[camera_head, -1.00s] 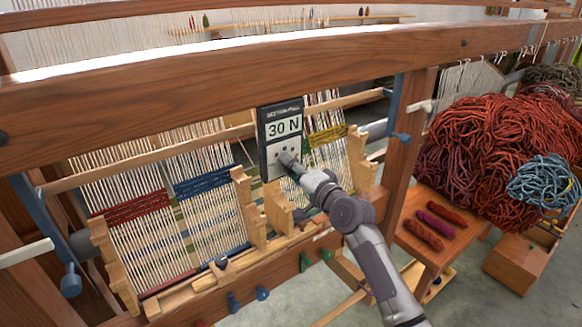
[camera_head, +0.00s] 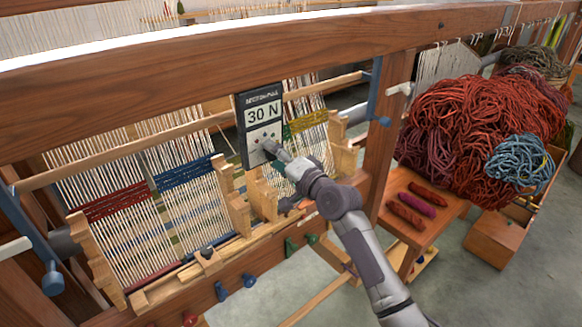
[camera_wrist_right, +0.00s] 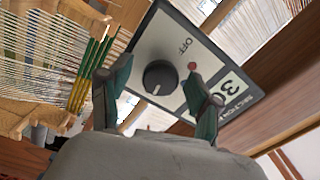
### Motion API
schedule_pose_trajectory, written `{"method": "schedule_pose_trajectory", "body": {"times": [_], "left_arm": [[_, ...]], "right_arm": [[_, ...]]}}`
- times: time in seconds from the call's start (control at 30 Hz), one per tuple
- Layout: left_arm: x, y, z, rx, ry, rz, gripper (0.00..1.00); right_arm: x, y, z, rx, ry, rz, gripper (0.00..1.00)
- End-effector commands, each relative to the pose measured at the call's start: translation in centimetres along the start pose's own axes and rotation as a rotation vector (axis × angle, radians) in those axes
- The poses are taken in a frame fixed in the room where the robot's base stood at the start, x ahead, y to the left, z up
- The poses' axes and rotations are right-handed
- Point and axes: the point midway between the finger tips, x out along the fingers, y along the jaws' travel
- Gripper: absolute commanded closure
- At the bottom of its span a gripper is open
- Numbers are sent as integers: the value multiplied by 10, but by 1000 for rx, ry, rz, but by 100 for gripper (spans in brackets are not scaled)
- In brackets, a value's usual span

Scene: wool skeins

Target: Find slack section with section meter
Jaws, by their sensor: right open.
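The section meter (camera_head: 262,113) is a dark-framed panel with a pale face, reading 30 N, in front of the loom's warp. The wrist view shows its black knob (camera_wrist_right: 158,77), an OFF label and a small red dot (camera_wrist_right: 192,66). My right gripper (camera_head: 271,148) is at the meter's lower face. In the wrist view its open fingers (camera_wrist_right: 160,88) stand on either side of the knob; I cannot tell whether they touch it. Behind are warp sections with a red band (camera_head: 115,203), a blue band (camera_head: 187,173) and a green-yellow band (camera_head: 306,122). My left gripper is out of view.
A thick wooden beam (camera_head: 200,70) crosses above the meter. Notched wooden uprights (camera_head: 232,200) stand close below it. At right, a big heap of red wool (camera_head: 475,120) and a small table (camera_head: 435,222) with several skeins stand beside the loom.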

Motion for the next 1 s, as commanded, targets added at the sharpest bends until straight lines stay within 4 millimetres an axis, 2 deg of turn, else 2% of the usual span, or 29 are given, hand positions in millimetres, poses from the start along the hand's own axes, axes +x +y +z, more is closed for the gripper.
{"method": "schedule_pose_trajectory", "body": {"times": [0.3,0.5,0.7,1.0], "left_arm": [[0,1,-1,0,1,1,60],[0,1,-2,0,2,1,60],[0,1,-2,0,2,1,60],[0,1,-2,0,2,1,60]], "right_arm": [[-65,1,0,-1,1,2,37],[-96,1,0,-1,1,2,37],[-106,0,0,1,1,-1,37],[-106,2,0,0,1,3,37]]}}
